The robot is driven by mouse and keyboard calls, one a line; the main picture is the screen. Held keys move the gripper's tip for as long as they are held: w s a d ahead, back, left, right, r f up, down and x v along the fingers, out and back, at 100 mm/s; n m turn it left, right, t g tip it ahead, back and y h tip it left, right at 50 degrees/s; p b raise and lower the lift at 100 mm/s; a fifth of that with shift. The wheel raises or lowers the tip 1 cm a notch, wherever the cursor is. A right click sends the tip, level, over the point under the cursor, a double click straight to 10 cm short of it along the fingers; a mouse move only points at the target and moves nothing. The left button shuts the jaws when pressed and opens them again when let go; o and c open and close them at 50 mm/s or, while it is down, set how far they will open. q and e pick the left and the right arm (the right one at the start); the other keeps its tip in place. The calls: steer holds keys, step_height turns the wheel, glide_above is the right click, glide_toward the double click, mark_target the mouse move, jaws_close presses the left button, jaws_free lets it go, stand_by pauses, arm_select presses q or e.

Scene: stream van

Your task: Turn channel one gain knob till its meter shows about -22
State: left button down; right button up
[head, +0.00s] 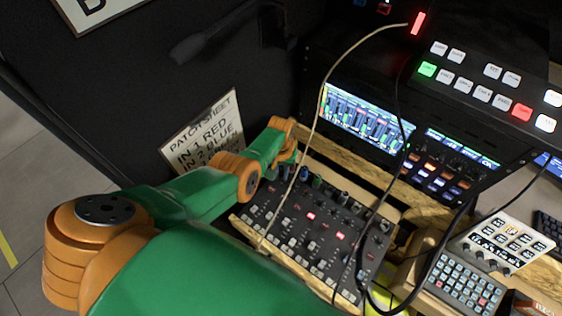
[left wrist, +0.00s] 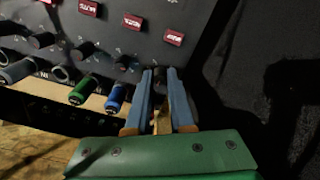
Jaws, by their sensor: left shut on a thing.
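The mixer (head: 330,232) is a dark panel with rows of knobs and light buttons. My left gripper (left wrist: 160,76) reaches its rear left corner and is shut on a small dark knob, mostly hidden between the fingers. In the head view the left gripper (head: 287,160) hides that knob too. I cannot read a channel label on it. A blue plug (left wrist: 117,95) and a green plug (left wrist: 82,92) sit beside the fingers along the mixer's rear edge. The screen (head: 365,118) behind shows level bars, but I cannot read the figures. My right gripper is not in view.
A cable (head: 323,90) hangs across the mixer from a red-lit plug. A dark cable runs down its right side. A button panel (head: 490,88) stands at the back right, and a keypad unit (head: 465,285) at the front right. A patch sheet (head: 205,135) leans at the left.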

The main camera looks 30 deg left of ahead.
mark_target(280, 175)
arm_select(q)
steer(key=shift+m, duration=0.5)
stand_by(0.3)
steer(key=c, duration=0.8)
jaws_free()
steer(key=shift+r+p, duration=0.4)
steer(key=shift+r, duration=0.05)
step_height(280, 175, up, 6)
steer(key=shift+f+p, duration=0.2)
steer(key=shift+p, duration=0.6)
steer(key=shift+r, duration=0.35)
